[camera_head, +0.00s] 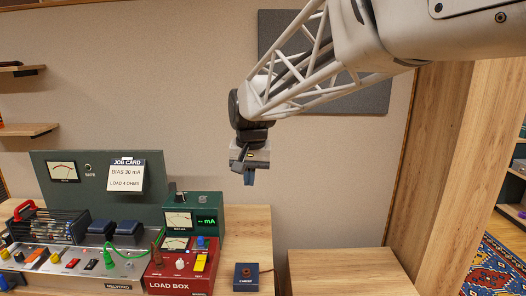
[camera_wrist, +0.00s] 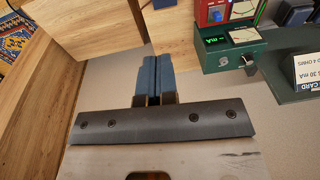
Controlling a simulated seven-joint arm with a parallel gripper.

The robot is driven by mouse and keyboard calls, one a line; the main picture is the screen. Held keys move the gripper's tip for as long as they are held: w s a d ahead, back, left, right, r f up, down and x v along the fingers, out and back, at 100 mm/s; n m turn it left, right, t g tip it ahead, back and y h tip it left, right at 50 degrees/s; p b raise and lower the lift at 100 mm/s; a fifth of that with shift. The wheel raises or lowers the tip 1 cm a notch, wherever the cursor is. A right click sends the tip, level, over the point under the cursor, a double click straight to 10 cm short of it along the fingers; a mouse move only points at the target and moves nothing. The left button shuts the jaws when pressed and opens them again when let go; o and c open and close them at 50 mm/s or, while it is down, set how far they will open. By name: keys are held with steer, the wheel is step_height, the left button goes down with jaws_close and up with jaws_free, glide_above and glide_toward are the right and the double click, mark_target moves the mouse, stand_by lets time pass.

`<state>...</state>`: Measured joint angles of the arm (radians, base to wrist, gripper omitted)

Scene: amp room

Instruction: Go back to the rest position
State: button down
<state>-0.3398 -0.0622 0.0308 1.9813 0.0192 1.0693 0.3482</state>
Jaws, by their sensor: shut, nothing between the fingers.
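My gripper (camera_head: 249,177) hangs down in front of the back wall, above and to the right of the green meter box. It is shut and empty. In the wrist view its two blue fingers (camera_wrist: 158,78) lie side by side, touching. It is apart from everything on the bench. My arm reaches in from the upper right of the head view.
The wooden bench (camera_head: 245,222) carries a green meter box (camera_head: 205,200), a red load box (camera_head: 168,283), an amplifier chassis (camera_head: 122,270) and a small blue box (camera_head: 246,277). A green panel with a job card (camera_head: 126,176) stands behind. A lower wooden surface (camera_head: 345,270) at right is bare.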

steer(key=s+d+f, duration=0.3)
steer(key=s+d, duration=0.4)
steer(key=s, duration=0.3)
steer(key=s+d+f+t, duration=0.1)
steer(key=s+d+f, duration=0.2)
steer(key=s+d, duration=0.4)
steer(key=s+d+f, duration=0.4)
steer(key=s+d, duration=0.4)
steer(key=s, duration=0.5)
steer(key=shift+s+h, duration=0.2)
steer(key=shift+h, duration=0.2)
